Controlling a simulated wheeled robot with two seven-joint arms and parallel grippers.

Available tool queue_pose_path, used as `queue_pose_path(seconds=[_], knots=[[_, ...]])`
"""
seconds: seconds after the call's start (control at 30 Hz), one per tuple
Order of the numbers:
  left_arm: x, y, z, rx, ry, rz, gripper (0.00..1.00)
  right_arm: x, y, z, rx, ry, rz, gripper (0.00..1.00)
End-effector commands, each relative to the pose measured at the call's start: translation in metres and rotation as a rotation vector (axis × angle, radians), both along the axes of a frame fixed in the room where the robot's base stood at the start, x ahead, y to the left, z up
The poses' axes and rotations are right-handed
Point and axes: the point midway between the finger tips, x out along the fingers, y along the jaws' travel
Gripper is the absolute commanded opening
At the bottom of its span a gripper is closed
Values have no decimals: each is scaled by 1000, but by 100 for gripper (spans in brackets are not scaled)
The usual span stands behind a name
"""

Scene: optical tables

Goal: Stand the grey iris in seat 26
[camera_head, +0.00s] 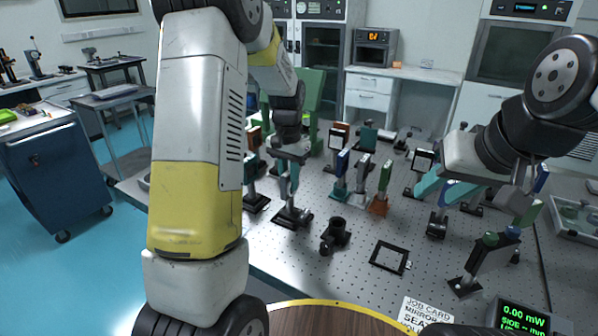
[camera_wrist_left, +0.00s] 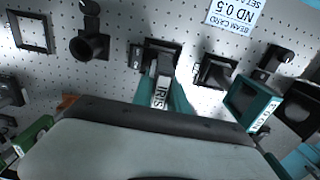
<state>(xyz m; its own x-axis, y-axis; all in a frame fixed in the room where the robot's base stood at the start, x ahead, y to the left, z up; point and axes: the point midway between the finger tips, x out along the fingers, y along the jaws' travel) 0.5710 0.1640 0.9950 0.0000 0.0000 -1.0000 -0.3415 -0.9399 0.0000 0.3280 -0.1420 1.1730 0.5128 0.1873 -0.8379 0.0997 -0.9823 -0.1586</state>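The grey iris (camera_wrist_left: 160,93), with an IRIS label, is between the teal fingers of my left gripper (camera_wrist_left: 162,88) in the left wrist view. The fingers appear closed on its sides. In the head view my left gripper (camera_head: 288,178) points down at a black base (camera_head: 293,217) on the table. I cannot tell whether the iris rests in that base or hangs just above it. My right gripper (camera_head: 470,188) is at the right, with one teal finger clear at the palm's left end. It looks open and empty. No seat number 26 is readable.
On the perforated optical table (camera_head: 300,262) stand several coloured optics, including an orange one (camera_head: 380,195). A dark cylindrical mount (camera_head: 335,235) and a flat black frame (camera_head: 389,256) lie nearby. A job card (camera_head: 425,312) and power meter (camera_head: 522,319) are at the front right.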

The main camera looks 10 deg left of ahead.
Motion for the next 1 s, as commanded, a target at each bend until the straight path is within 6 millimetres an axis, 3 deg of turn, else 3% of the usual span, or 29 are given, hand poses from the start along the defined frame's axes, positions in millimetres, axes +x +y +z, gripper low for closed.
queue_pose_path(seconds=[0.03, 0.1, 0.47, 0.63, 1.0], knots=[[0, 0, 0, 0, 1, 0, 30, 0, 0, 0, 0, 0, 0, 40], [0, 0, 0, 0, 1, 0, 40, 0, 0, 0, 0, 0, 0, 40], [0, 0, 4, 0, -1, 0, 40, 0, 0, 0, 0, 0, 0, 40], [1, 0, 28, 0, -4, -1, 40, 0, 0, 0, 0, 0, 0, 40], [1, 0, 103, 0, -4, 0, 40, 0, 0, 0, 0, 0, 0, 40]])
